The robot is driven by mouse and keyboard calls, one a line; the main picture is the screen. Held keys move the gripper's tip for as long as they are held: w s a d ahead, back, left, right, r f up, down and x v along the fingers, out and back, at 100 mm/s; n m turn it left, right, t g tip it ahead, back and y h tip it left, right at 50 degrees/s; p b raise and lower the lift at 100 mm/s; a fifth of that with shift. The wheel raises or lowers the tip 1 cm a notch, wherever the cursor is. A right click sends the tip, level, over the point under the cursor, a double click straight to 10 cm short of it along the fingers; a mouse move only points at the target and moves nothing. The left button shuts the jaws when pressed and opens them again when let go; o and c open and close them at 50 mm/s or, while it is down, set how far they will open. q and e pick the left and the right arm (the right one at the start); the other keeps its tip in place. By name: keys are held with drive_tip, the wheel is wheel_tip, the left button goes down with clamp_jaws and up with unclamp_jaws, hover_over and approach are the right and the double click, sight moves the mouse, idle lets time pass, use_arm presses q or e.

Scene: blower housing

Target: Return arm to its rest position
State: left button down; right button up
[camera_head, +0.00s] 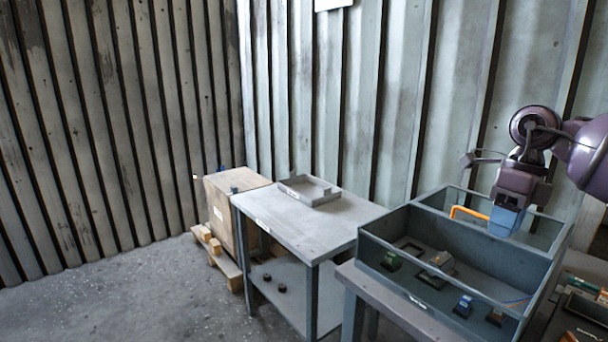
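My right arm (585,150) comes in from the right edge, and its purple-brown wrist hangs over the divider of the grey bin (430,307). My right gripper (505,222) points down there, with a blue-grey blocky part at its lower end. I cannot tell whether that part is the fingers or a held thing, and the finger gap does not show. My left gripper is not in view.
An orange bar (468,212) is beside the gripper. A grey table (300,225) holds a shallow tray (309,192). A crate (222,214) stands behind; floor is clear at left.

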drive_tip(key=w+a+r+m+t+y, duration=0.2)
drive_tip(key=w+a+r+t+y, duration=0.15)
drive_tip(key=a+y, duration=0.55)
drive_tip(key=w+a+r+m+t+y, duration=0.25)
drive_tip(key=a+r+y, duration=0.3)
drive_tip(key=a, duration=0.55)
drive_tip(key=s+d+f+m+t+h, duration=0.2)
drive_tip(key=d+f+m+t+h, duration=0.15)
drive_tip(key=f+m, duration=0.65)
drive_tip(key=s+d+f+m+t+h, duration=0.2)
drive_tip(key=f+m+t+h, duration=0.25)
drive_tip(key=f+m, duration=0.6)
drive_tip(key=s+d+f+m+t+h, duration=0.2)
drive_tip(key=f+m+t+h, duration=0.2)
drive_tip(key=f+m, duration=0.6)
drive_tip(key=s+d+f+m+g+h, duration=0.2)
drive_tip(key=s+f+m, duration=0.1)
drive_tip(key=s+f, duration=0.8)
drive_tip(key=s+d+f+m+g+h, duration=0.2)
drive_tip(key=s+d+f+m+g, duration=0.1)
drive_tip(key=s+f, duration=0.8)
drive_tip(key=s+m, duration=0.1)
drive_tip(key=s, duration=0.3)
drive_tip(key=shift+s+d+f+m+g, duration=0.15)
drive_tip(key=shift+d+m+g, duration=0.15)
drive_tip(key=shift+d, duration=0.05)
